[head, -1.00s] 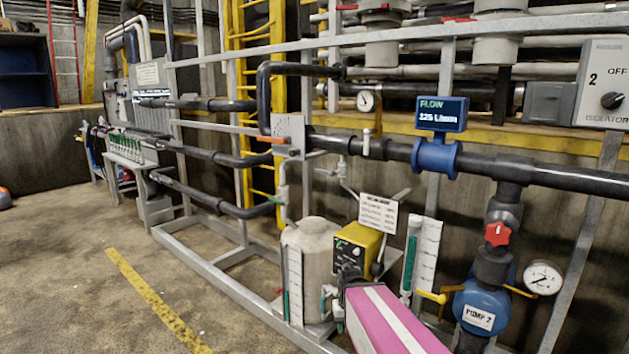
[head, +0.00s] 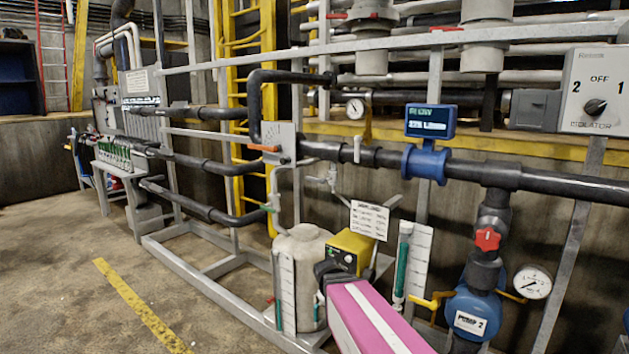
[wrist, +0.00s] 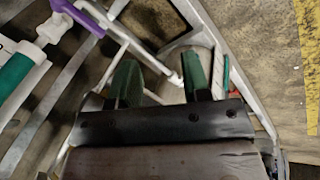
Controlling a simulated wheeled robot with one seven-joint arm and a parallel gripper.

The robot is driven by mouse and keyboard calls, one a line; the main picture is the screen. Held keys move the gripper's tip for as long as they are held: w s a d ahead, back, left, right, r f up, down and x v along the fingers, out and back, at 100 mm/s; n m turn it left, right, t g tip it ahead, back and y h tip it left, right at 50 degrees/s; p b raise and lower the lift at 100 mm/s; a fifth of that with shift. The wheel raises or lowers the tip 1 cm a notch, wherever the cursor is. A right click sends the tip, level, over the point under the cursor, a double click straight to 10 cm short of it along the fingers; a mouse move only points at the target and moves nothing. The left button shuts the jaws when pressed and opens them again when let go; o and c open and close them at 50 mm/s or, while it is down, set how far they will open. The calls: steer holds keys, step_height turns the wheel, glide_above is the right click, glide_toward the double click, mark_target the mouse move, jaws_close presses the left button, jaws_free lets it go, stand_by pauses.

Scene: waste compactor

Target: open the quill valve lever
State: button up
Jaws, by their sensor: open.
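I cannot tell for certain which handle is the quill valve lever. An orange lever (head: 264,148) lies flat by the grey plate on the pipes in the head view. In the wrist view a purple lever (wrist: 78,17) shows at the top left, beyond and left of my gripper. My gripper (wrist: 162,78) has two green fingers standing apart, with nothing clamped between them. A thin white pipe (wrist: 148,55) passes beyond the gap. In the head view my pink arm reaches in front of the yellow dosing pump; my fingertips are hidden there.
A pale tank (head: 303,250) stands left of the yellow dosing pump (head: 350,246). A green-and-white sight tube (head: 403,262) stands right of the pump. Grey frame rails (head: 213,289) border the floor. Blue PUMP 2 (head: 472,302) and a gauge (head: 533,282) stand right. Floor at left is clear.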

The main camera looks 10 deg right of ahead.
steer(key=w+a+r+n+t+h, duration=0.1)
steer(key=w+r+n+t+h, duration=0.2)
steer(key=w+r, duration=0.6)
steer(key=n+t+h, duration=0.4)
steer(key=t+h, duration=0.3)
steer(key=t, duration=0.1)
glide_toward(311, 179)
steer(key=x, duration=1.2)
steer(key=shift+w, duration=0.2)
steer(key=shift+d, duration=0.1)
jaws_close()
